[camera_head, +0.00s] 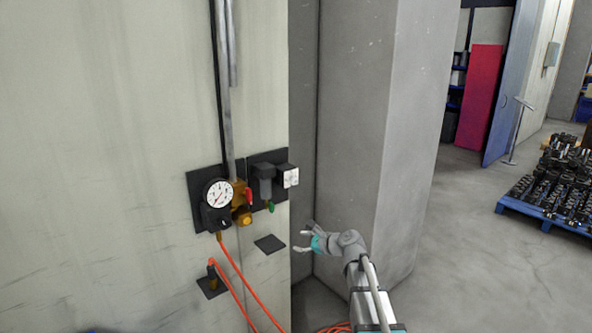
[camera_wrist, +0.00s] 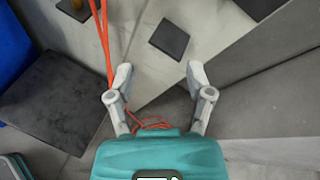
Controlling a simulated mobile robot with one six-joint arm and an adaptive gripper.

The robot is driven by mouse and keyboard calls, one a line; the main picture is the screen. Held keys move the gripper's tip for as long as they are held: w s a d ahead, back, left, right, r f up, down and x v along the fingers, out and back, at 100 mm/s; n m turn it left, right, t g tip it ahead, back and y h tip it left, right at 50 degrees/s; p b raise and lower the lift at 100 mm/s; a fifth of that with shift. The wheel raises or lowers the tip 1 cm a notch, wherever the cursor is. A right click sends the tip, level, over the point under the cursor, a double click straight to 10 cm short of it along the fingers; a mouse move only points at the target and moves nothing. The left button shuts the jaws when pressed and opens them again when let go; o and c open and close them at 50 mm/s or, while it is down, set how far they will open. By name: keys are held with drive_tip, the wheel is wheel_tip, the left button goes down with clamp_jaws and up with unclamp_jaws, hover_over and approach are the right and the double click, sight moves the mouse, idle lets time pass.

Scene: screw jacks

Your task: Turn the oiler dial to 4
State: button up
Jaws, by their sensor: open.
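An air-line unit is mounted on dark backing plates (camera_head: 197,202) on the pale wall. It has a round white gauge (camera_head: 220,193), a red lever (camera_head: 249,196), a yellow knob (camera_head: 245,219), a dark bowl-shaped unit (camera_head: 264,184) with a green part (camera_head: 271,207) below it, and a small white-faced box (camera_head: 291,177) at the right. Which part is the oiler dial, and its number, I cannot make out. My gripper (camera_head: 304,237) is open and empty, below and right of the unit, apart from it. In the wrist view my gripper (camera_wrist: 159,74) has nothing between its fingers.
A bare dark plate (camera_head: 270,243) sits below the unit; it also shows in the wrist view (camera_wrist: 169,39). Orange hoses (camera_head: 240,280) hang from the unit and a lower fitting (camera_head: 212,270). A grey pillar (camera_head: 350,130) stands right. A loaded blue pallet (camera_head: 545,221) is far right.

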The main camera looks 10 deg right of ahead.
sight(296, 180)
drive_tip(key=w+d+r+m+t+p, duration=0.4)
drive_tip(key=w+d+r+m, duration=0.4)
drive_tip(key=r+m, duration=0.3)
drive_tip(key=shift+r+m+t+h+p, duration=0.3)
drive_tip(key=shift+r+t+h, duration=0.1)
drive_tip(key=shift+r+t, duration=0.35)
drive_tip(key=shift+w+a+f, duration=0.1)
drive_tip(key=shift+w, duration=0.1)
drive_tip(key=x, duration=1.3)
drive_tip(key=shift+w+a, duration=0.2)
drive_tip(key=shift+w, duration=0.1)
drive_tip(key=shift+c, duration=0.2)
clamp_jaws()
